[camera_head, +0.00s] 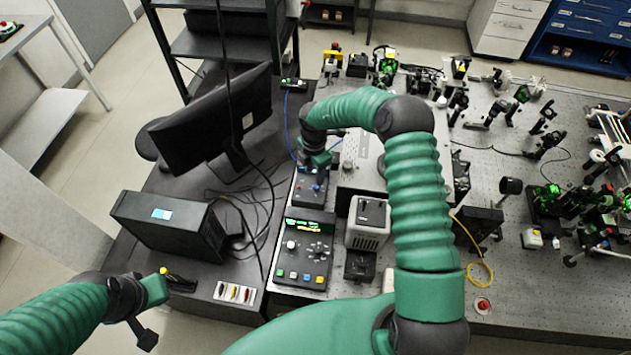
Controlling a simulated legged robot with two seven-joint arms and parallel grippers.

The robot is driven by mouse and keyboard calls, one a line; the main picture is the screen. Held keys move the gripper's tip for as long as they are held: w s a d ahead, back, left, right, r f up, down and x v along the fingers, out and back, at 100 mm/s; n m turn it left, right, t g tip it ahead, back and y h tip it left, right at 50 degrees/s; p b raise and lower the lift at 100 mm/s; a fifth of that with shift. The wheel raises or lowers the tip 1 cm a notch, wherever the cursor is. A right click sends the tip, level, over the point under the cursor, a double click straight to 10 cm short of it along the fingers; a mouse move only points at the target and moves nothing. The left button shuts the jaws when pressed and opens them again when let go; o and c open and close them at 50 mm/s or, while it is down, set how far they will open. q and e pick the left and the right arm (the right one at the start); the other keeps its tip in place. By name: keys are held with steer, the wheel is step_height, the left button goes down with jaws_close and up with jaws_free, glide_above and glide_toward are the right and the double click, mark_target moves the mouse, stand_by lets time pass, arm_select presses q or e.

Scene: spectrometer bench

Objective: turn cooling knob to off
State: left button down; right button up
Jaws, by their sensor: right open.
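My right gripper (318,162) is at the end of the green arm that arches over the bench. It points down over a small dark control box (308,197) with a blue face and small knobs, near its back edge. It is open; its fingertips are small and partly hidden, and I cannot tell whether they touch a knob. Nearer stands a larger black control unit (300,262) with a lit green display, a white knob and coloured buttons. I cannot read which knob is the cooling knob. My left gripper (152,312) is at the lower left, away from the controls; its opening is unclear.
A monitor (210,120) and a black instrument box (170,226) stand on the left with loose cables. A white-sided box (368,222) stands right of the control unit. The optical table (520,300) on the right holds many optics and a yellow cable (478,255).

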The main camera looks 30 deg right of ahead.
steer(key=p, duration=0.1)
glide_above(314, 187)
steer(key=f, duration=0.5)
steer(key=shift+a, duration=0.2)
steer(key=f, duration=0.1)
steer(key=d+f, duration=0.1)
steer(key=d+f+p, duration=0.1)
steer(key=f, duration=0.1)
steer(key=shift+w, duration=0.15)
steer(key=shift+d+f, duration=0.15)
steer(key=shift+d, duration=0.05)
steer(key=shift+s, duration=0.3)
steer(key=shift+a, duration=0.25)
steer(key=shift+a+r, duration=0.2)
steer(key=shift+a, duration=0.05)
steer(key=shift+c, duration=1)
steer(key=shift+w+a, duration=0.15)
steer(key=shift+a, duration=0.3)
steer(key=c, duration=0.5)
jaws_close()
arm_select(q)
steer(key=shift+w+d+r, duration=0.25)
steer(key=shift+r, duration=0.35)
steer(key=shift+w+d+r, duration=0.25)
steer(key=shift+r, duration=0.35)
arm_select(e)
steer(key=shift+d, duration=0.5)
